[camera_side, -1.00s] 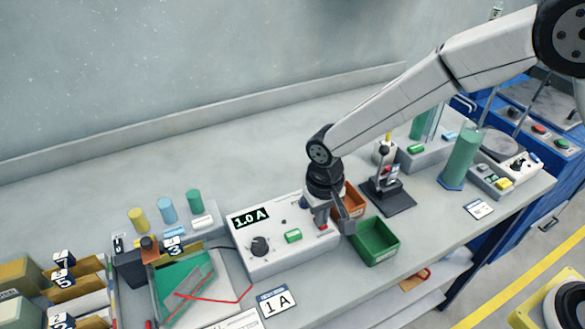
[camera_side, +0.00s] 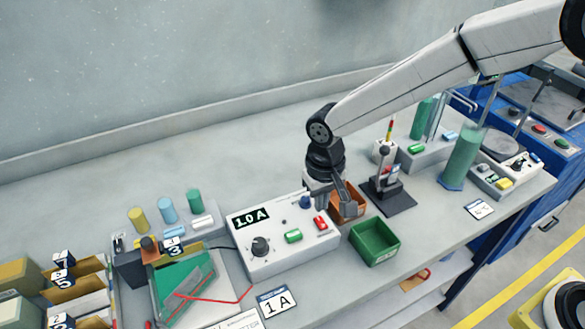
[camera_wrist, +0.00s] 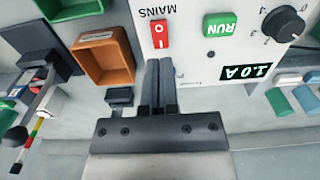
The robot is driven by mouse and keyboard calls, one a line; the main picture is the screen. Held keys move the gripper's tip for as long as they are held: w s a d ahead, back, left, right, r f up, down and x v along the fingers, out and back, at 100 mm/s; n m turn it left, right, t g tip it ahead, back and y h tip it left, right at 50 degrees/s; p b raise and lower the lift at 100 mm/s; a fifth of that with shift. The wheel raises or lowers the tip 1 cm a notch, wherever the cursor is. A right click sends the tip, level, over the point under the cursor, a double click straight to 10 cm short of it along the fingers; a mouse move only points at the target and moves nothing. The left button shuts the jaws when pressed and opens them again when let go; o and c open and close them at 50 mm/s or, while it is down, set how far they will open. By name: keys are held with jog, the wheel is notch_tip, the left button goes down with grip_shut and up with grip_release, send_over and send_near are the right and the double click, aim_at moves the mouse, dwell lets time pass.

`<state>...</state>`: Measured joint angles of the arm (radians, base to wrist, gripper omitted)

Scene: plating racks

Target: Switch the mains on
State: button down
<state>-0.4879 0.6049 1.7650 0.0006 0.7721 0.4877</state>
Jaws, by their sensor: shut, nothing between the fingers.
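The mains switch (camera_side: 320,223) is a red rocker near the right end of the white power supply (camera_side: 275,263). In the wrist view the red rocker (camera_wrist: 159,34) carries white marks, with MAINS printed beside it. I cannot tell which side is pressed. My gripper (camera_side: 348,210) is just to the right of the switch, by the box's edge. Its fingers are together and empty. In the wrist view the fingertips (camera_wrist: 160,63) are close to the rocker with a small gap in the picture. Nothing covers the rocker.
The box also has a green RUN button (camera_side: 293,236), a black knob (camera_side: 260,246) and a 1.0 A display (camera_side: 251,217). An orange bin (camera_side: 347,202) and a green bin (camera_side: 375,241) stand to its right. A black stand (camera_side: 388,192) is behind them.

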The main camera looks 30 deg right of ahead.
aim_at(323, 225)
notch_tip(323, 225, up, 11)
jog(key=shift+f, duration=0.2)
dwell(0.5)
jog(key=shift+s+a, duration=0.1)
jog(key=shift+s, duration=0.55)
jog(key=shift+f, duration=0.1)
notch_tip(323, 225, down, 14)
jog(key=shift+r, duration=0.1)
dwell(0.5)
